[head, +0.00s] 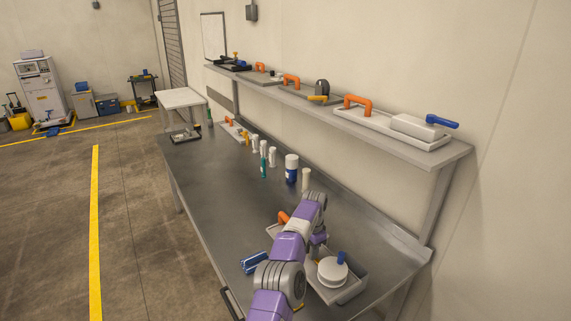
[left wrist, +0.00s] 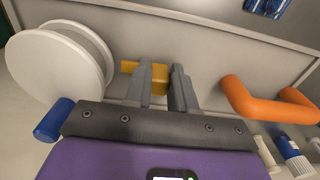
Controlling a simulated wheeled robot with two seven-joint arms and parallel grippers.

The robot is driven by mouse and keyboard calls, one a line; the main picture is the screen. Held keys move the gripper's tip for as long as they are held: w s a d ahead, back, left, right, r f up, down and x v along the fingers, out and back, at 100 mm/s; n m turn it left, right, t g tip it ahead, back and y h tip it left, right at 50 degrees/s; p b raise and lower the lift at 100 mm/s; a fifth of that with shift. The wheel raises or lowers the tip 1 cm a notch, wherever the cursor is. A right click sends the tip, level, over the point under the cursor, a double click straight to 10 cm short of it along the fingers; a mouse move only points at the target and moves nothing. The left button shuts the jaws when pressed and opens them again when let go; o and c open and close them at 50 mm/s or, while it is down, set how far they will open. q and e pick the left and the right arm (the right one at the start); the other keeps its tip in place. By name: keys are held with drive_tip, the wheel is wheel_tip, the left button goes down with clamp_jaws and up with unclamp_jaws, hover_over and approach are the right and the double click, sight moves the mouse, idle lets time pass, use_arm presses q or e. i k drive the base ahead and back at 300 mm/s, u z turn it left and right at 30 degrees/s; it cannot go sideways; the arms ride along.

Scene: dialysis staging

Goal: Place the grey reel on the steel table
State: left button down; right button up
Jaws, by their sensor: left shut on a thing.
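A pale grey-white reel (head: 331,271) with a blue knob sits in a grey tray (head: 352,290) on the steel table (head: 225,180). The reel (left wrist: 52,66) also shows at the left of the left wrist view, with its blue handle. A dark grey, rounded, reel-like thing (head: 322,87) stands on the wall shelf; I cannot tell which one is the named reel. My left gripper (head: 318,243) is low over the tray, beside the pale reel. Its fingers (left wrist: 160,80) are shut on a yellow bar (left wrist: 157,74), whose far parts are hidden. My right gripper is not in view.
An orange handle (head: 284,216) is at the tray's far end. A blue item (head: 254,262) lies left of the tray. A blue-and-white bottle (head: 291,168) and several small bottles stand farther back. The shelf (head: 440,152) overhangs the wall side. The table's left middle is clear.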

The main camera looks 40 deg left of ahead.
sight(351, 230)
drive_tip(key=i, duration=1.1)
